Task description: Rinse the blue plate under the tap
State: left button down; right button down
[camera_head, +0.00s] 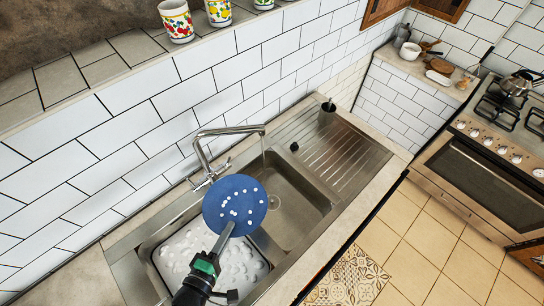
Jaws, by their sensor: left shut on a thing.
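The blue plate (226,193) is dotted with white spots and is tilted to face the camera. My left gripper (224,238) is shut on its lower edge and holds it above the divide between the two basins. The tap (226,131) has a curved spout, and a thin stream seems to fall from its end. The stream is to the right of the plate's upper part, apart from it in the picture. The right basin (295,207) looks empty, with a drain. The left basin (183,250) holds white foam. My right gripper is not in view.
A ribbed drainboard (330,150) lies right of the basins, with a dark cup (327,111) at its back edge. Patterned cups (177,20) stand on the ledge above. A stove (490,150) with a kettle (515,83) is at the right.

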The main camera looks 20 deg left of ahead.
pick_arm(q)
jog(key=shift+s+d+f, duration=0.1)
jog(key=shift+s+d, duration=0.05)
jog(key=shift+s, duration=0.3)
jog(key=s+b, duration=0.1)
jog(key=s+d+b, duration=0.1)
jog(key=s+b, duration=0.3)
jog(key=shift+d+r, duration=0.2)
jog(key=shift+d, duration=0.05)
dwell(1.9)
